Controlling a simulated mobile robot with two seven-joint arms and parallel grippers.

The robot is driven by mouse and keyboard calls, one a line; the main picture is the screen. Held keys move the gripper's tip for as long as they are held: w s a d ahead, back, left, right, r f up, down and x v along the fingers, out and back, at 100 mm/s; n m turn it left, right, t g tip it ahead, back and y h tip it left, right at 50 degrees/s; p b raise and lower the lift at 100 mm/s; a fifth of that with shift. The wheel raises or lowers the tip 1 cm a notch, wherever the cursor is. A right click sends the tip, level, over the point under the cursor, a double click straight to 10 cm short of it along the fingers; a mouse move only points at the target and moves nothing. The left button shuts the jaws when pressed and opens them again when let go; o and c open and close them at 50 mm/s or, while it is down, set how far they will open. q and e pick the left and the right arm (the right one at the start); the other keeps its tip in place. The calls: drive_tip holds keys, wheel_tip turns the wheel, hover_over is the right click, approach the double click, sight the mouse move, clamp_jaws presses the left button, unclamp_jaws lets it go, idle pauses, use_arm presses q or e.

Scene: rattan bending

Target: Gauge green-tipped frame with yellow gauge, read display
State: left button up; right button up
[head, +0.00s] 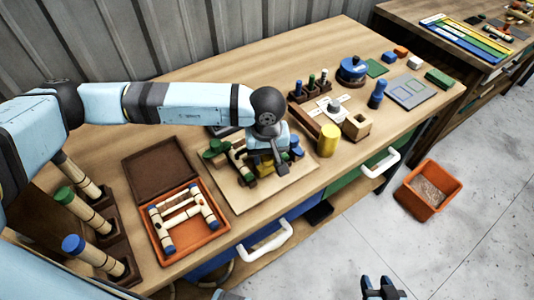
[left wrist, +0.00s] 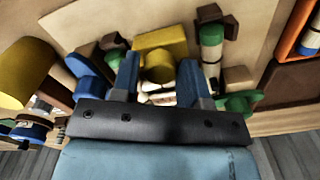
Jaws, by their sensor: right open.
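A light wooden board (head: 240,203) on the bench bears a fixture with rattan pieces. The yellow gauge (head: 265,170) is mostly hidden under my left gripper (head: 266,167). In the left wrist view, the yellow gauge (left wrist: 160,40) has a block and a round knob. My left gripper (left wrist: 160,72) is open, its fingers either side of the knob with gaps visible. My right gripper (head: 381,285) is open and empty over the floor. I cannot make out a reading.
An orange tray (head: 197,243) holds a blue-tipped rattan frame (head: 182,215). Capped rattan posts (head: 78,180) stand at left. An orange bin (head: 427,190) stands on the floor.

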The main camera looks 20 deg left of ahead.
use_arm(q)
clamp_jaws()
drive_tip(key=w+a+b, duration=0.2)
drive_tip(key=a, duration=0.1)
drive_tip(key=shift+w+f, duration=0.15)
drive_tip(key=shift+o, duration=2)
unclamp_jaws()
use_arm(e)
drive_tip(key=shift+w+a+f, duration=0.15)
drive_tip(key=shift+f, duration=0.55)
use_arm(q)
drive_tip(key=shift+r, duration=0.2)
drive_tip(key=shift+r, duration=0.25)
wheel_tip(320, 180, up, 13)
drive_tip(key=shift+r+b, duration=0.15)
drive_tip(key=shift+b, duration=0.3)
use_arm(e)
drive_tip(key=shift+f, duration=0.35)
